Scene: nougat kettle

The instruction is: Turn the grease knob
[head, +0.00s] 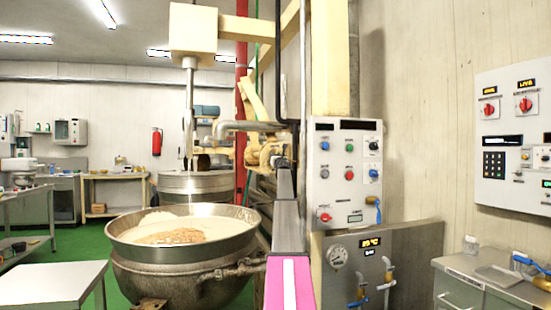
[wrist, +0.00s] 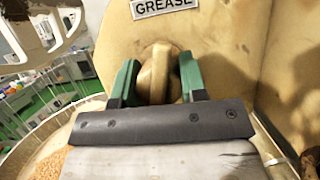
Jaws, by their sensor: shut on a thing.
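The grease knob (wrist: 155,75) is a tan, rounded knob on a worn cream housing, below a plate (wrist: 163,7) lettered GREASE. In the wrist view my gripper (wrist: 158,78) has its two green fingers on either side of the knob, shut on it. The knob's right part lies in shadow and its lower part is hidden behind the dark gripper bar. In the head view my arm reaches up to the cream machinery beside the kettle (head: 185,282); the knob and my fingertips cannot be made out there.
The kettle holds a pale mass with a tan heap. A control panel (head: 324,187) with buttons and knobs stands right of my arm. Another panel (head: 500,150) is on the right wall. A steel table (head: 50,282) is at lower left. Green floor shows at the left.

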